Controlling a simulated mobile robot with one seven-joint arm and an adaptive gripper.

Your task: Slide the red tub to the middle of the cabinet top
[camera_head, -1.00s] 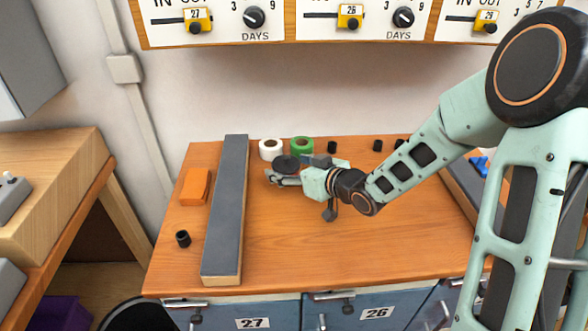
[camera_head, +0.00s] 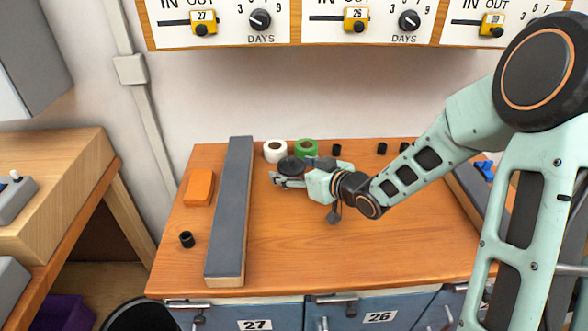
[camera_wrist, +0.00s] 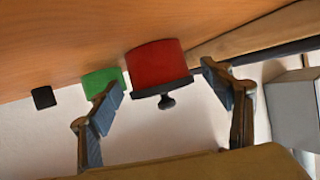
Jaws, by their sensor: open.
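The red tub (camera_wrist: 155,62) shows in the wrist view with a dark lid and a round knob. In the head view only its dark lid (camera_head: 291,164) shows clearly, near the back of the cabinet top (camera_head: 340,255); my gripper largely hides its red body. My gripper (camera_head: 287,180) is open, low over the cabinet top and reaching left at the tub. In the wrist view the two fingers of my gripper (camera_wrist: 163,82) stand apart, one on each side of the tub. I see no clear contact between finger and tub.
A white roll (camera_head: 275,152) and a green roll (camera_head: 306,149) stand close behind the tub. A long grey-topped bar (camera_head: 230,210) lies to the left, with an orange block (camera_head: 199,188) and a black cup (camera_head: 186,239) beyond it. The front middle of the top is clear.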

